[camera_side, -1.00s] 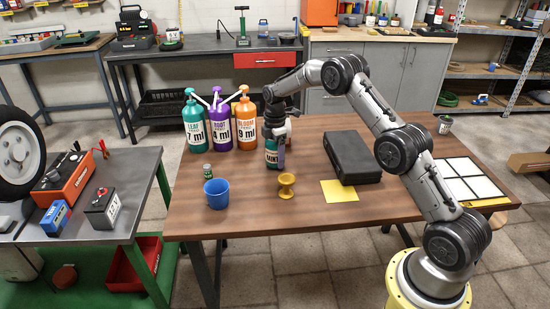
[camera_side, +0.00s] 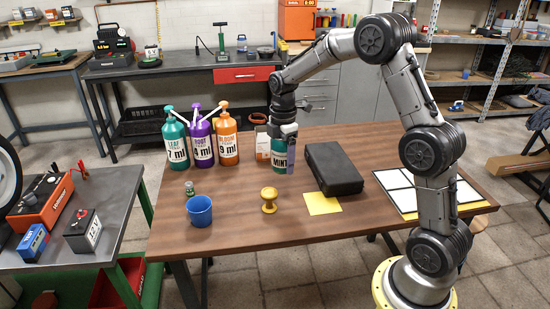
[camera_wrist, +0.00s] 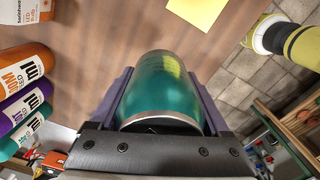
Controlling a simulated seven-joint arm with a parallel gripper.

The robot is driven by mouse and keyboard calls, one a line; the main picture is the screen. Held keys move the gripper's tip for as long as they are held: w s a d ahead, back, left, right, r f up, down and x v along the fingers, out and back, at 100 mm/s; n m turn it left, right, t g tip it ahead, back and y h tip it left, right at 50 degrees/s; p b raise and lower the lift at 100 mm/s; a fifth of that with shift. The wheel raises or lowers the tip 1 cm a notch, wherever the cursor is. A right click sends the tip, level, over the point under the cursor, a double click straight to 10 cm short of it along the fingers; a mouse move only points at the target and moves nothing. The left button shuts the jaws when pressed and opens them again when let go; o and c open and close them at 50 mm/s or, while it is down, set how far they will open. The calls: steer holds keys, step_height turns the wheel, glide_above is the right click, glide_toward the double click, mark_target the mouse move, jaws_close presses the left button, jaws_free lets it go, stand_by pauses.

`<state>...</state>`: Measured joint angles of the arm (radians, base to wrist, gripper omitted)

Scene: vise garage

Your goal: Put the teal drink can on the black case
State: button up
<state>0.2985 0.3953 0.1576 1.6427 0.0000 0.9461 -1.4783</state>
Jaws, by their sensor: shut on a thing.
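The teal drink can (camera_side: 278,163), with a MINT label, is upright in my gripper (camera_side: 284,148) in the side view. The can also fills the space between both fingers in the wrist view (camera_wrist: 163,92). My gripper is shut around it from above and seems to hold it a little above the table. The black case (camera_side: 333,168) lies flat on the table just right of the can, with a bare top. The case does not show in the wrist view.
An orange and white carton (camera_side: 263,147) stands close behind the can. Several pump bottles (camera_side: 228,142) stand to the left. A small can (camera_side: 189,188), a blue cup (camera_side: 199,211), a yellow goblet (camera_side: 269,199) and a yellow note (camera_side: 322,203) lie toward the front.

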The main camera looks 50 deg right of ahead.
steer(key=shift+s+a+r, duration=0.1)
steer(key=shift+s+a, duration=0.05)
steer(key=shift+s, duration=0.2)
steer(key=s+d+r+m, duration=0.2)
steer(key=s+d+r, duration=0.1)
steer(key=s+d, duration=0.35)
steer(key=s+d+r+m, duration=0.2)
steer(key=s+d+r, duration=0.1)
steer(key=s+d, duration=0.4)
glide_above(333, 160)
steer(key=shift+m, duration=0.3)
steer(key=f, duration=0.9)
steer(key=shift+s+a+f, duration=0.15)
steer(key=shift+a+f, duration=0.1)
steer(key=shift+d+f, duration=0.1)
steer(key=shift+f, duration=1.7)
steer(key=shift+f, duration=0.1)
steer(key=o, duration=1.1)
steer(key=shift+o, duration=0.2)
